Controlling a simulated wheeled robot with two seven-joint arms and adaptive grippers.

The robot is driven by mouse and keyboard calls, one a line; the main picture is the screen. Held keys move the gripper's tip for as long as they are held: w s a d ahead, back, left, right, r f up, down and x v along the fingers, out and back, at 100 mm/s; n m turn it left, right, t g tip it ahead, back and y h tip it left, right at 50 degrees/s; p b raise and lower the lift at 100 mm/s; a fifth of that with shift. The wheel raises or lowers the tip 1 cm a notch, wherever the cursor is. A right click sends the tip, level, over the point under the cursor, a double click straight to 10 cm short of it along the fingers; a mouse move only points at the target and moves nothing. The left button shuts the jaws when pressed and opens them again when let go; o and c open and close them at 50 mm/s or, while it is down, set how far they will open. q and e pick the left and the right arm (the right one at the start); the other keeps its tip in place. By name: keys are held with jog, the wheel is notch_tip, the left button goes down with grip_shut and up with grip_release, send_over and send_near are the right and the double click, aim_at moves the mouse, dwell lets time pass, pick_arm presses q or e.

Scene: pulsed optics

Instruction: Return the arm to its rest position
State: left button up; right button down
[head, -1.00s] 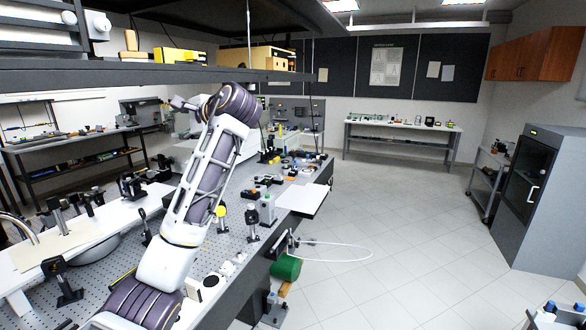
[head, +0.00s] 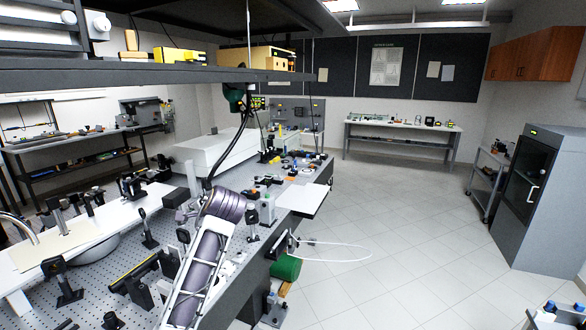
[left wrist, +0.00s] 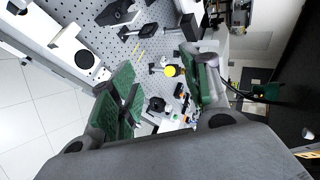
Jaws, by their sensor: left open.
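My left arm comes up from the bottom of the head view, over the perforated optics bench (head: 100,268). Its gripper (head: 180,207) shows small and partly hidden, left of the purple-ringed joint. In the left wrist view my left gripper (left wrist: 158,64) is open. Its two green-padded fingers stand apart with nothing held between them. A yellow disc (left wrist: 170,71) on a mount shows beyond the gap. My right gripper is in neither view.
A black post mount (head: 252,222) stands close right of my arm, and a dark rail-like device (head: 135,270) lies left. A dark shelf (head: 150,74) overhangs the bench. A white panel (head: 303,199) juts out at its right edge.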

pick_arm(q)
jog(key=s+d+f+n+g+h, duration=0.1)
jog(key=s+f+n+g+h, duration=0.15)
jog(key=s+f, duration=1)
jog(key=s+d+f+n+g+h, duration=0.1)
jog(key=s+d+f+n+h, duration=0.15)
jog(key=s+f, duration=1)
jog(key=s+f+n+g+h, duration=0.25)
jog(key=s+f, duration=0.35)
jog(key=s, duration=0.5)
notch_tip(320, 180, down, 35)
jog(key=s+b, duration=0.2)
jog(key=s, duration=0.1)
jog(key=s+a+f+m+g+b, duration=0.1)
jog(key=s+a+f, duration=0.2)
jog(key=s+f, duration=1.8)
jog(key=shift+s+a+g, duration=0.15)
jog(key=shift+s+g, duration=0.25)
jog(key=shift+s, duration=0.05)
